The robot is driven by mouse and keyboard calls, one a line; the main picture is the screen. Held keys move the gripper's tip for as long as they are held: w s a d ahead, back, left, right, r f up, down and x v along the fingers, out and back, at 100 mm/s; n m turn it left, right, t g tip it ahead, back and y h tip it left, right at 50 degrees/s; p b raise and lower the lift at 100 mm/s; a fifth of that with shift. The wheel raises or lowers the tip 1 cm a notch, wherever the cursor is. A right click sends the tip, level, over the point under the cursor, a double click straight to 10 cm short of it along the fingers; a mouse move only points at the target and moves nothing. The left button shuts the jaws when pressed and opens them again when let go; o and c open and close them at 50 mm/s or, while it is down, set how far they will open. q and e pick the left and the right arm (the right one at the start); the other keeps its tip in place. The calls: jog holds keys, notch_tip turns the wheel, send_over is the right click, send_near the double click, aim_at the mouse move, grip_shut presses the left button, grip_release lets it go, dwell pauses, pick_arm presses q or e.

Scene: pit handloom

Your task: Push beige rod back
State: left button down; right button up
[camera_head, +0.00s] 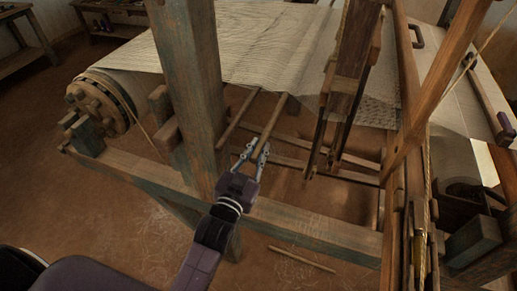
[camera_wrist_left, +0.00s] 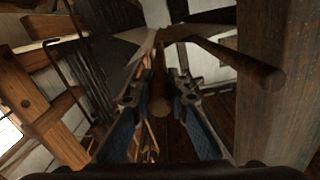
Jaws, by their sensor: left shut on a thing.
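My left gripper (camera_head: 252,160) reaches in from the front, beside a thick upright post. Its fingers are shut on the near end of a beige rod (camera_head: 273,121), which runs away from me towards the cloth. In the left wrist view the beige rod (camera_wrist_left: 160,97) shows end-on between the two fingers of my left gripper (camera_wrist_left: 158,92). A second, similar rod (camera_head: 237,120) lies to its left, with its end free; it also shows at the right in the left wrist view (camera_wrist_left: 235,58). My right gripper is not in view.
The thick post (camera_head: 187,85) stands close on the left of my gripper. A long low beam (camera_head: 305,228) crosses below my arm. Hanging wooden bars (camera_head: 345,75) stand to the right. Woven cloth (camera_head: 265,45) stretches behind. A loose stick (camera_head: 302,259) lies on the floor.

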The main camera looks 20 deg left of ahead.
pick_arm(q)
jog(key=a+p, duration=0.1)
jog(key=a, duration=0.4)
jog(key=shift+w+a, duration=0.1)
jog(key=shift+a, duration=0.1)
jog(key=shift+r, duration=0.1)
jog(key=c, duration=1.8)
grip_release()
jog(key=shift+a, duration=0.15)
jog(key=shift+c, duration=0.2)
